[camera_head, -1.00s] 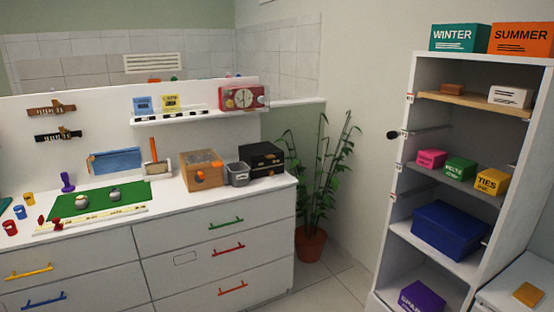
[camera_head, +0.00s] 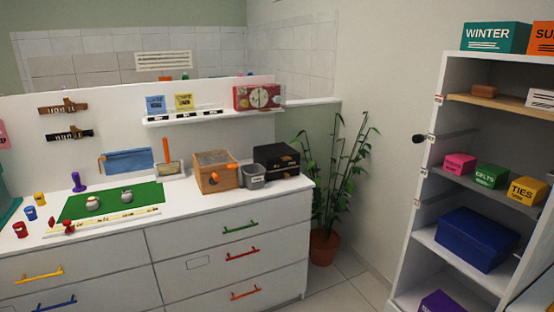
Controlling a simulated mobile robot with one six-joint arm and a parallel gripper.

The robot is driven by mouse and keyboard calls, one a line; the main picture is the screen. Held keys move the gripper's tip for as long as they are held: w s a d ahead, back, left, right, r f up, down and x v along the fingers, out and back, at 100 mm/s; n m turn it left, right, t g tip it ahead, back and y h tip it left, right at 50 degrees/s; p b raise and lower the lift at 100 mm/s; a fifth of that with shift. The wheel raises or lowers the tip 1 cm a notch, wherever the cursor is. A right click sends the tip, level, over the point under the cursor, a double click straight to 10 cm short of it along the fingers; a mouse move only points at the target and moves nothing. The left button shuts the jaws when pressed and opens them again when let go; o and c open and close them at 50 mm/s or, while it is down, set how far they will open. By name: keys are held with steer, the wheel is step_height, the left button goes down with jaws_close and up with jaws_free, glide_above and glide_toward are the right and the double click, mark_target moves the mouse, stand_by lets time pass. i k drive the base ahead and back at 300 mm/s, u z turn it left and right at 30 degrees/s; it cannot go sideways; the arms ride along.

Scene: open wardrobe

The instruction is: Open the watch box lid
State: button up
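Two boxes on the white dresser top could be the watch box, and I cannot tell which for certain. The lids of both look shut. My gripper is not in view.
A green mat (camera_head: 140,205) with small round items lies to the left. A potted plant (camera_head: 324,246) and an open wardrobe (camera_head: 428,150) are at right.

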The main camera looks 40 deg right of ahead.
mark_target(282, 151)
steer(key=z, duration=0.15)
steer(key=i, duration=0.9)
steer(key=z, duration=0.1)
